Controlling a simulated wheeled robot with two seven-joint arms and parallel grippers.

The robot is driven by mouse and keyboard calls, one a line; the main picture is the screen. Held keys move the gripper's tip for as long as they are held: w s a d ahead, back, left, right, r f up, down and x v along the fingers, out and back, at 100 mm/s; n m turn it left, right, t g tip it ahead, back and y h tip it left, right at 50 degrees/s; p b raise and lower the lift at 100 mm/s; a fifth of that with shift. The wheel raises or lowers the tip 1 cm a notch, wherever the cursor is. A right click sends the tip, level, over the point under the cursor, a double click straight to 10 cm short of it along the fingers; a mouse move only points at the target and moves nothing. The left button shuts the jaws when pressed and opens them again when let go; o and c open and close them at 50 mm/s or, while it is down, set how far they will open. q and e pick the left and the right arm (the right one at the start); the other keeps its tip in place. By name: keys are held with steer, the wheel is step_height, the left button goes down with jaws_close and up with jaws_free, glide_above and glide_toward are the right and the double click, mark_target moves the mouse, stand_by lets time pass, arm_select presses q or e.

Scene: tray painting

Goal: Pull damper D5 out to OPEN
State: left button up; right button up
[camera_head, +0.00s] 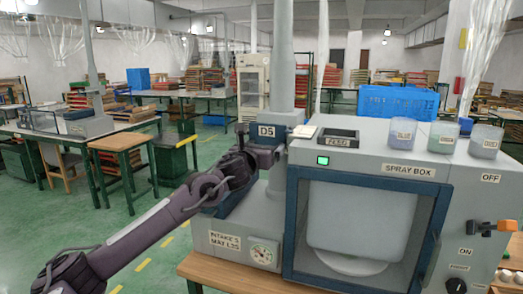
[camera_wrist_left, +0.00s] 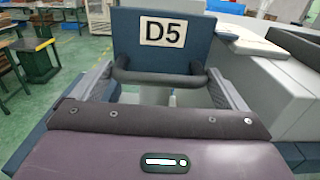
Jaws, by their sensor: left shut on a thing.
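Damper D5 is a dark blue plate with a white "D5" label (camera_head: 266,131) at the foot of the grey duct, left of the spray box. In the left wrist view its plate (camera_wrist_left: 206,48) stands upright ahead, with a dark bar handle (camera_wrist_left: 160,77) in front. My left gripper (camera_head: 268,153) reaches in from the left, just below the label. In the wrist view its fingers (camera_wrist_left: 162,88) stand at both ends of the bar and are shut on it. How far the damper slide is out is hard to tell. My right gripper is not in view.
The spray box (camera_head: 463,200) with its blue-framed window fills the right. Several cups (camera_head: 443,136) and a blue crate (camera_head: 398,102) are on or behind its top. A gauge (camera_head: 262,254) sits below my left arm.

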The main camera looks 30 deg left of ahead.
arm_select(q)
steer(key=o, duration=1)
steer(key=shift+w, duration=0.1)
steer(key=shift+o, duration=0.2)
steer(key=shift+f, duration=0.1)
steer(key=b+v, duration=0.2)
steer(key=v, duration=0.5)
steer(key=shift+s, duration=0.3)
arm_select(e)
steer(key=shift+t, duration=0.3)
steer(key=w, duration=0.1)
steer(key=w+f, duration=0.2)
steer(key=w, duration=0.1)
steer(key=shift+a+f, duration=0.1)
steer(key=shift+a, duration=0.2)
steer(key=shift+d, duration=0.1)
